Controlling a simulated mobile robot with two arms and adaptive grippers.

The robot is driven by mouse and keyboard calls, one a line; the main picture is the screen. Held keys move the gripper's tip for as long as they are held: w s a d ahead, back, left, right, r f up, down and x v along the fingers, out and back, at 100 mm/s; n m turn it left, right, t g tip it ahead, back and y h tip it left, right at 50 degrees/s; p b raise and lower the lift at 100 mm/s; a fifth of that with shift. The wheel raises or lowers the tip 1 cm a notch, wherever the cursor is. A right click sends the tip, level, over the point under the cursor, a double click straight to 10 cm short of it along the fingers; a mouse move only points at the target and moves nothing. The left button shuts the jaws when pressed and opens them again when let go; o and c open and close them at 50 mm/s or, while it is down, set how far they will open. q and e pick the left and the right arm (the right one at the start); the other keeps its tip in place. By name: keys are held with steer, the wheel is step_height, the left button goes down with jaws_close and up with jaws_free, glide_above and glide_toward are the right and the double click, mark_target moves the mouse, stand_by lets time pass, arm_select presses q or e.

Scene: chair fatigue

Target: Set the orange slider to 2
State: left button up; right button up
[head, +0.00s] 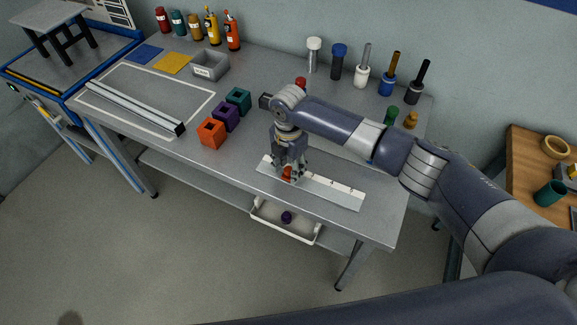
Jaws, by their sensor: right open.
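The orange slider (287,173) sits toward the left part of a pale flat rail (335,192) near the front edge of the grey workbench. The rail has small dark marks along its length; the numbers are too small to read. My right gripper (288,171) points down over the slider, with its open fingers on either side of it. The fingers hide part of the slider, and I cannot tell whether they touch it. My left gripper is not in view.
Orange (211,133), purple and teal blocks stand left of my gripper. A long grey bar (135,106) lies farther left. Bottles and tools line the bench's back. The bench right of the slider is mostly clear.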

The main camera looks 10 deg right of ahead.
mark_target(288, 169)
step_height(288, 169, up, 12)
stand_by(0.4)
steer(key=shift+f, duration=0.1)
stand_by(0.3)
